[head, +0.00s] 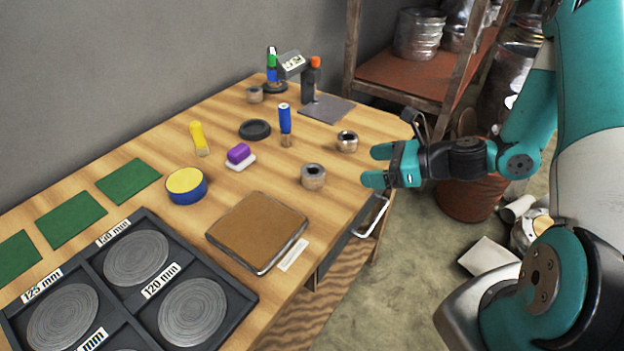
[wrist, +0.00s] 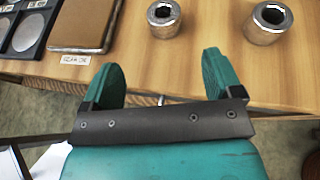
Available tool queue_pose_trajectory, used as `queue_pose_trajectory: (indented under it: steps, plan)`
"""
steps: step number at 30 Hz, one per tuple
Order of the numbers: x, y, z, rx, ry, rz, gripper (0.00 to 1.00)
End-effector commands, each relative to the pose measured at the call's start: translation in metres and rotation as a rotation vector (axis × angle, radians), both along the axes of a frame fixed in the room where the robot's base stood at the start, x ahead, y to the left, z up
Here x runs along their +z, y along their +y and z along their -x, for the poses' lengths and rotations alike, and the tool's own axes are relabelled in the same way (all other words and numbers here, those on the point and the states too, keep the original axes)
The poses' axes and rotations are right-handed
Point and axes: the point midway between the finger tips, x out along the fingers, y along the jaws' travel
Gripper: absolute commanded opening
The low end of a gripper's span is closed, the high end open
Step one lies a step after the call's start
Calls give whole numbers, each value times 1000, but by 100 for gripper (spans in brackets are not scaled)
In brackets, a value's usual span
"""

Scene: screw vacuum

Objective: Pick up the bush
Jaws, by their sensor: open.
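Two short metal bushes stand upright on the wooden table near its right edge. The nearer bush (head: 313,177) is beside the brown pad; the other bush (head: 347,142) is farther back, closer to the table's edge. In the wrist view they show at the top, one bush (wrist: 163,27) left of centre and one bush (wrist: 265,33) at the right, each with a dark hole. My gripper (head: 378,166) is open and empty, its two teal fingers pointing left at the table's right edge, apart from both bushes. The fingers also show in the wrist view (wrist: 160,75).
A brown pad (head: 258,232), black labelled tray (head: 236,303), blue-handled tool (head: 285,122), purple brush (head: 239,153) and dark round dish (head: 255,130) share the table. A metal handle (head: 372,216) sticks out below the table edge. A shelf (head: 425,72) stands behind.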

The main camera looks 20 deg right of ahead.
Motion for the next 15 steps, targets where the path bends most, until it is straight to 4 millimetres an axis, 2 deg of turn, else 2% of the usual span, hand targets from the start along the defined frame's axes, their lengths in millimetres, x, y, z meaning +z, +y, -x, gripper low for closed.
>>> queue_pose_trajectory:
  steps: [3,9,15]
  plan:
    - [-9,22,-15,12,0,1,85]
    - [-26,53,-42,12,-1,4,85]
    - [-38,73,-60,9,-2,4,85]
